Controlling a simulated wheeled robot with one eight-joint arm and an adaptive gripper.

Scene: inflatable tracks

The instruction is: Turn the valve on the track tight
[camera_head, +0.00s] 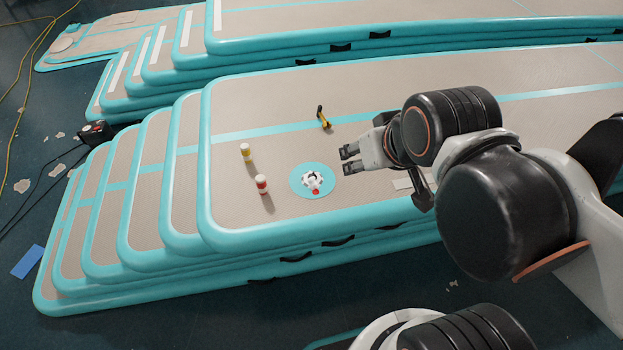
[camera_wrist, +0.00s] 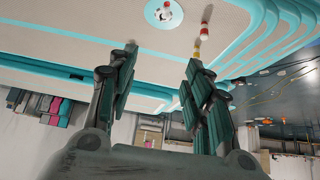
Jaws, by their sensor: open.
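The valve (camera_head: 312,182) is a small white and dark round fitting with a reddish part. It sits on a teal disc (camera_head: 300,188) on the top beige track (camera_head: 370,100) in the head view. In the wrist view the valve (camera_wrist: 166,13) shows near the top edge, on its disc. My gripper (camera_head: 345,160) is open and empty, above and to the right of the valve in the head view, apart from it. In the wrist view my two fingers (camera_wrist: 155,75) are spread with nothing between them.
A yellow-capped bottle (camera_head: 246,152) and a red and white bottle (camera_head: 261,184) stand left of the disc. A yellow and black tool (camera_head: 323,117) lies behind it. More tracks (camera_head: 400,20) are stacked at the back. A black pump box (camera_head: 96,132) sits at left.

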